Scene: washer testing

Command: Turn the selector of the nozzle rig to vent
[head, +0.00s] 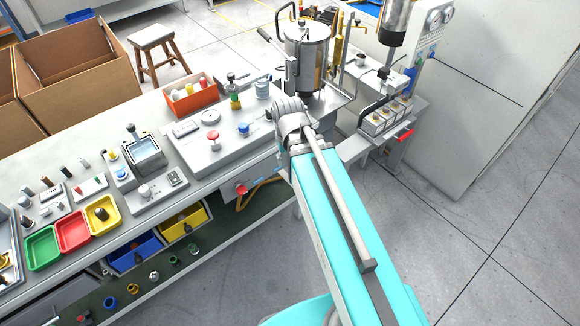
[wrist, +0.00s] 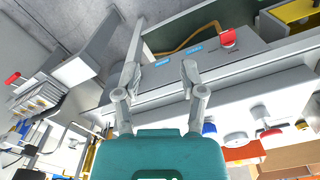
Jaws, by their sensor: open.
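My gripper (wrist: 160,74) is open and empty in the wrist view, its two fingers apart. Between and beyond them is the bench's front edge, with a grey panel bearing blue labels and a red knob (wrist: 228,38) to the right. That red knob also shows low on the bench front in the head view (head: 242,188). In the head view my arm's wrist (head: 292,118) is at the bench's right end and hides the fingers. A metal cylinder rig (head: 306,42) stands just behind it. I cannot tell which fitting is the nozzle rig's selector, and no vent label is readable.
A grey console (head: 190,152) with red and blue knobs stands left of my wrist, near an orange bin (head: 190,100). A side stand (head: 352,148) holds several grey blocks and a red handle (head: 404,136). Floor to the lower right is clear.

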